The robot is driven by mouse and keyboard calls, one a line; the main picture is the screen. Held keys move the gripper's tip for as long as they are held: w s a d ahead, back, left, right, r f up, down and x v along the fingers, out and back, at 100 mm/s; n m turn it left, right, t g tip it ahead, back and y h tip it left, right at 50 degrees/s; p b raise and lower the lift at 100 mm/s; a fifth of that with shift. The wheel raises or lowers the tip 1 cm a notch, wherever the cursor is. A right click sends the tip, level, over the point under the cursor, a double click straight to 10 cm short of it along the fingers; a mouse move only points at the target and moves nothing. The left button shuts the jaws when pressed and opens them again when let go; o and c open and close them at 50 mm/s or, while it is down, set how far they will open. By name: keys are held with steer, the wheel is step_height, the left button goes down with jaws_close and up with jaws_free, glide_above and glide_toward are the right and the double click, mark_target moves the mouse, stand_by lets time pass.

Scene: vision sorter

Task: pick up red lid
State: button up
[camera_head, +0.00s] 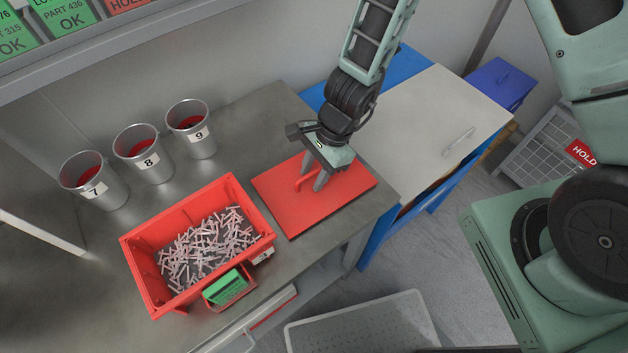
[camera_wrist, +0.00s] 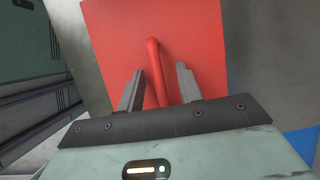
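The red lid (camera_head: 343,200) is a flat red plate with a raised bar handle (camera_head: 305,180). It lies on the metal table to the right of the red bin. My gripper (camera_head: 312,185) is over the lid, pointing down at the handle. In the wrist view the lid (camera_wrist: 205,45) fills the upper middle, and its handle (camera_wrist: 154,65) runs between the two fingers of my gripper (camera_wrist: 160,85). The fingers are apart, with a gap visible on each side of the handle. How far the fingertips are above the plate is hard to tell.
The open red bin (camera_head: 133,255) holds many small pale pieces, with a green box (camera_head: 228,287) at its front. Several metal cups (camera_head: 147,160) stand behind it on the metal table (camera_head: 240,120).

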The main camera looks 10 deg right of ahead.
jaws_close()
steer(key=shift+r, duration=0.15)
